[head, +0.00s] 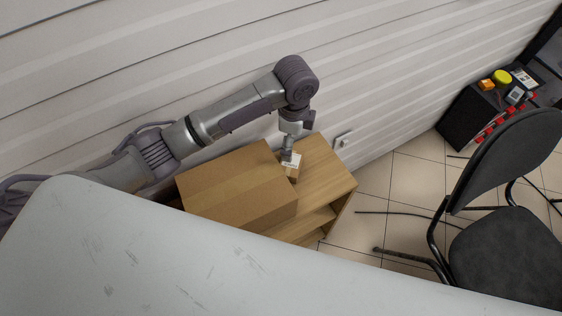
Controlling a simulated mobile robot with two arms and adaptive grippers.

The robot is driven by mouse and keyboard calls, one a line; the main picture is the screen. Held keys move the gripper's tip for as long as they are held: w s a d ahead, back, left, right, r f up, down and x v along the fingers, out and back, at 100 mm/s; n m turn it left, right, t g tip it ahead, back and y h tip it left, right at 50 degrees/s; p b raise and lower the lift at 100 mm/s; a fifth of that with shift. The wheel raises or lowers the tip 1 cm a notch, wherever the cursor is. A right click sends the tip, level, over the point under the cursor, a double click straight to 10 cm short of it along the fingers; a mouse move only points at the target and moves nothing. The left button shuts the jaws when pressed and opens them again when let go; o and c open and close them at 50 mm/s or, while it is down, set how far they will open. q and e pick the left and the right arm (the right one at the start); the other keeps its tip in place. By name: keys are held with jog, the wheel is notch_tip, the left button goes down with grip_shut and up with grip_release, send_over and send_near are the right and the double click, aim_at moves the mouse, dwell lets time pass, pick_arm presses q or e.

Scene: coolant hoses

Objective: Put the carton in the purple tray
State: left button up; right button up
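A small brown carton (293,172) with a white patch on top stands on the wooden shelf unit, right beside a large cardboard box. My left gripper (288,155) points down at the carton's top, touching it or very close. Its fingertips are small and partly hidden, so I cannot tell whether they are closed on the carton. No purple tray is in view. My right gripper is not in view.
The large cardboard box (235,185) covers much of the wooden shelf unit (328,178); the unit's right end is bare. A pale scratched surface (150,260) fills the foreground. A dark chair (508,240) and a black cabinet (465,118) with small items stand right.

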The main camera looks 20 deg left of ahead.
pick_arm(q)
send_over(291, 164)
jog(key=f, duration=0.6)
jog(key=shift+w+f, duration=0.1)
jog(key=shift+w, duration=0.1)
jog(key=shift+f, duration=0.5)
notch_tip(291, 164, down, 4)
jog(key=shift+s+a+r, duration=0.1)
jog(key=shift+r, duration=0.1)
jog(key=shift+f, duration=0.55)
jog(key=shift+c, duration=0.8)
jog(key=c, duration=0.8)
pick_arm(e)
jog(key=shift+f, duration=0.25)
pick_arm(q)
jog(key=shift+o, duration=0.2)
jog(key=shift+r, duration=0.1)
